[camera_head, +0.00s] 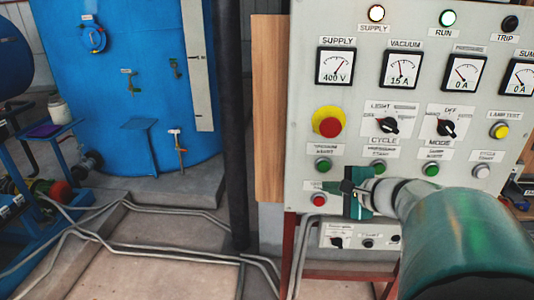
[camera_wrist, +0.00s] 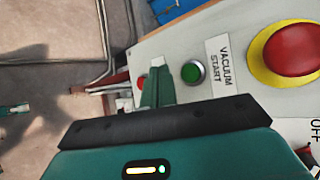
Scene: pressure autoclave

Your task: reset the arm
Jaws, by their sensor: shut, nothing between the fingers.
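My arm (camera_head: 460,235) reaches in from the lower right of the head view. My gripper (camera_head: 346,187) is in front of the lower left part of the grey control panel (camera_head: 345,20). In the wrist view my gripper's fingers (camera_wrist: 155,82) are together and hold nothing. They point toward the panel's lower left edge. The green vacuum start button (camera_head: 323,165) is just up and left of the gripper, and it also shows in the wrist view (camera_wrist: 193,71). A red button (camera_head: 319,200) is just left of the gripper. I cannot tell whether the fingers touch the panel.
The panel also carries a red emergency stop on yellow (camera_head: 327,122), a cycle knob (camera_head: 388,126) and a mode knob (camera_head: 446,128). A blue tank (camera_head: 150,90) stands at the left. Conduits (camera_head: 160,252) run along the floor. A dark vertical pipe (camera_head: 232,130) stands left of the panel.

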